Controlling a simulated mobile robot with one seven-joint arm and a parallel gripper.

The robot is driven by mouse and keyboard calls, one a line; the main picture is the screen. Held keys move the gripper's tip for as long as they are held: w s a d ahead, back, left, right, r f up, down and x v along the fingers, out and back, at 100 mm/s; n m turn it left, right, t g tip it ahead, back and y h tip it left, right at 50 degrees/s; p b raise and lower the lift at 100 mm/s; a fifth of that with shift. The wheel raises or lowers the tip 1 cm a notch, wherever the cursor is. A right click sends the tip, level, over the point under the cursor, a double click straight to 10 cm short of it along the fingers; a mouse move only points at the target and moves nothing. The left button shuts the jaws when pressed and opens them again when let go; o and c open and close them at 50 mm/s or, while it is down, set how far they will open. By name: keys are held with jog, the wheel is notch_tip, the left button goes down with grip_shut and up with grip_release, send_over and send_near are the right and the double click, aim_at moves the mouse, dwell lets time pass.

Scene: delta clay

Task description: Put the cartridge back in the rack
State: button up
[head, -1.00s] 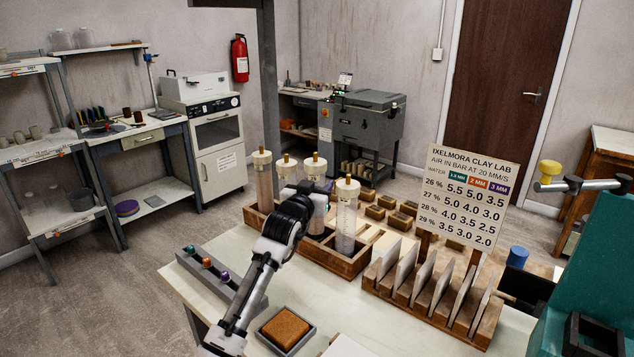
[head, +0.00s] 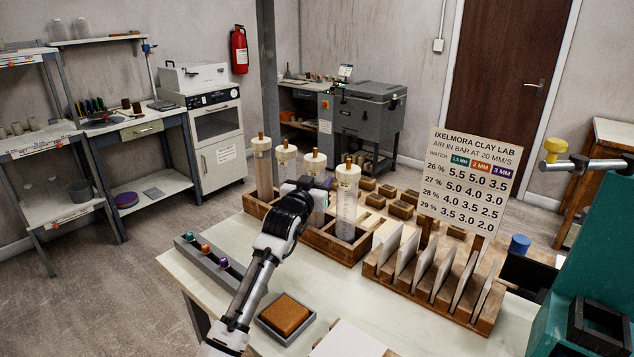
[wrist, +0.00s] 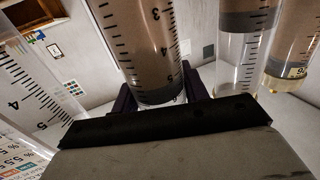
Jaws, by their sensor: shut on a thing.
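My gripper (head: 312,186) is shut on a clear, graduated cartridge (head: 314,164) with a cream cap, upright over the wooden rack (head: 336,248). In the wrist view the held cartridge (wrist: 152,50) stands between my dark purple fingers (wrist: 160,98). Other capped cartridges stand in the rack: one at the left end (head: 263,170), one behind (head: 284,153), and one at the right (head: 347,202). My gripper and arm hide part of the rack, and I cannot tell whether the held cartridge's lower end is inside a compartment.
A slotted wooden holder with upright plates (head: 430,285) and a sign (head: 470,185) stand right of the rack. A nozzle strip (head: 215,263) and a tray with a brown block (head: 286,315) lie nearer. Neighbouring cartridges stand close to my gripper.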

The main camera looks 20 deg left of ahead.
jog(key=o, duration=1.5)
jog(key=shift+f, duration=0.1)
jog(key=s+b, duration=0.5)
jog(key=s, duration=0.9)
jog(key=shift+a, duration=0.15)
jog(key=shift+w, duration=0.1)
